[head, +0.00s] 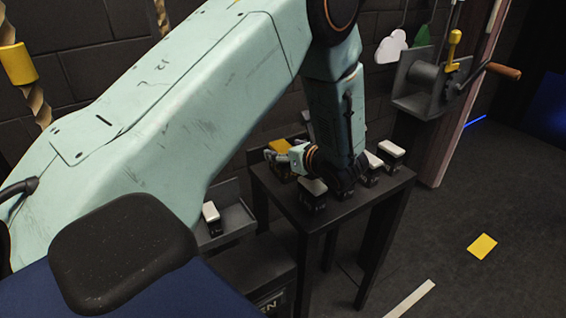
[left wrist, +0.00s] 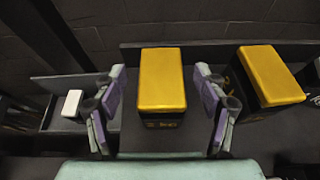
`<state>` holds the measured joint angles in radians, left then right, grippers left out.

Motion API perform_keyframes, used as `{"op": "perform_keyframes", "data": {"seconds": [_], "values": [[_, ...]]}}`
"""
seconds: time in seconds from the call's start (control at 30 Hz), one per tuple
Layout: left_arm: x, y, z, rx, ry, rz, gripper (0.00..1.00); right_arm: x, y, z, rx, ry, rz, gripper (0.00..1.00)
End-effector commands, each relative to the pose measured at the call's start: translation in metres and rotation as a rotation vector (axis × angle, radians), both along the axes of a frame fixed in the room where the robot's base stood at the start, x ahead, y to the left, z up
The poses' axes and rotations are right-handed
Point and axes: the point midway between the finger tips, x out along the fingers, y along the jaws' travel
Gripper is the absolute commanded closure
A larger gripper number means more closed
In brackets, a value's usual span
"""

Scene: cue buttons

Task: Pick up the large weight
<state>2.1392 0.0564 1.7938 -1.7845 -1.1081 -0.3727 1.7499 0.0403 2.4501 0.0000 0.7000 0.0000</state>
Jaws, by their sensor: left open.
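In the left wrist view a black block with a yellow top (left wrist: 162,80) stands between the spread fingers of my open left gripper (left wrist: 160,108). Gaps show on both sides of it, and its small label is too blurred to read. A second yellow-topped black block (left wrist: 270,75) stands to the right, outside the fingers. In the head view my left gripper (head: 299,156) is low over the small dark table (head: 335,213), partly hidden by my arm. A yellow top (head: 279,146) shows beside it. My right gripper is out of view.
Another white-topped block (head: 210,212) sits on a lower shelf at left. A crank box (head: 425,90) is on the wall. Floor at right is open.

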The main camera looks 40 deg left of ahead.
Motion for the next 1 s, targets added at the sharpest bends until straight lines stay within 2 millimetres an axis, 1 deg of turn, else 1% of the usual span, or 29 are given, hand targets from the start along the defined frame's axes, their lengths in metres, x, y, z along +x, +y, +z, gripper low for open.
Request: {"op": "perform_keyframes", "data": {"seconds": [0.07, 0.9, 1.0], "values": [[0.0, 0.0001, 0.0, 0.0, 0.0, 0.0, 0.29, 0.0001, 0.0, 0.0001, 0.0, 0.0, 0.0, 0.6], [-0.0004, -0.0004, -0.0007, -0.002, 0.001, 0.001, 1.0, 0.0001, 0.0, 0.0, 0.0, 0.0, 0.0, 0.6], [-0.0006, -0.0004, -0.0008, -0.001, 0.002, 0.001, 1.0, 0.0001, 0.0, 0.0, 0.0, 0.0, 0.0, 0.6]]}}
